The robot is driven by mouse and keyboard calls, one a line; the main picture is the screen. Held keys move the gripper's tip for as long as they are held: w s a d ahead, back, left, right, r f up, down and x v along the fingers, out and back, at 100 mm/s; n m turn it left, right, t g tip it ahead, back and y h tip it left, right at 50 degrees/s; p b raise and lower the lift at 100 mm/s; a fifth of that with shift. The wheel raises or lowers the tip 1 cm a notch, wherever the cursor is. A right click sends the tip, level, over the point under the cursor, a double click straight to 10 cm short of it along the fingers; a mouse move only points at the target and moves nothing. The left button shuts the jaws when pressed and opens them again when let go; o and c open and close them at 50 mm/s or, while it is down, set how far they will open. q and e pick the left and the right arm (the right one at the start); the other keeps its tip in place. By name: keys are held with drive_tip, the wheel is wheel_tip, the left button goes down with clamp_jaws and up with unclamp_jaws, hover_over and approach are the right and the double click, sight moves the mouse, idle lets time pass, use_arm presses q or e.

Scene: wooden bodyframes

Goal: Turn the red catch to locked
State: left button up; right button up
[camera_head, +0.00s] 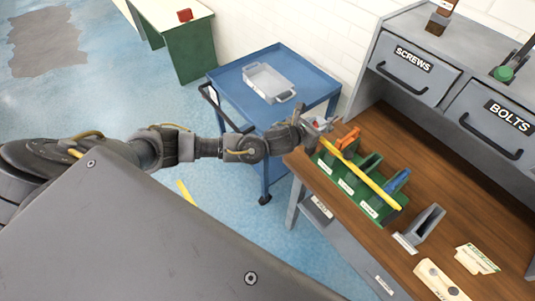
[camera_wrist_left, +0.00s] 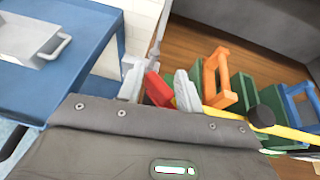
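A small red part (camera_head: 316,124), probably the red catch, shows at the left front corner of the wooden workbench. In the left wrist view the red part (camera_wrist_left: 158,90) is tilted and sits between the two grey fingers of my left gripper (camera_wrist_left: 160,82). In the head view my left gripper (camera_head: 319,125) reaches this corner from the left and covers most of the part. The fingers are close on both sides of the red part; I cannot tell whether they press on it. Its locked or unlocked mark is hidden. My right gripper is out of view.
A green holder (camera_head: 376,202) with orange, blue and yellow tools stands on the wooden bench (camera_head: 420,185) close beside the gripper. A blue cart (camera_head: 232,78) with a grey tray (camera_head: 268,83) stands behind the arm. Grey drawers (camera_head: 413,69) rise at the back right.

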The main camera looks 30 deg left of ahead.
use_arm(q)
drive_tip(key=shift+w+a+r+m+g+h+p, duration=0.1)
drive_tip(key=shift+a+r+m+g+h+p, duration=0.15)
drive_tip(key=shift+m+h, duration=0.35)
drive_tip(key=f+b+v, duration=0.1)
drive_tip(key=b+v, duration=0.4)
drive_tip(key=v, duration=0.6)
drive_tip(key=s+a+f+n+g+y, duration=0.1)
drive_tip(key=s+f+n, duration=0.1)
drive_tip(key=f+n, duration=0.6)
drive_tip(key=s+a+f+n+g+y, duration=0.1)
drive_tip(key=s+a+f+n+g, duration=0.1)
drive_tip(key=f+n, duration=0.5)
drive_tip(key=s+a+f+n+g+y, duration=0.1)
drive_tip(key=s+f+n+y, duration=0.1)
drive_tip(key=f+n, duration=0.6)
drive_tip(key=shift+s+a+f+n+b, duration=0.3)
drive_tip(key=shift+s+f+b, duration=0.1)
drive_tip(key=shift+f, duration=3.35)
drive_tip(key=shift+g, duration=0.25)
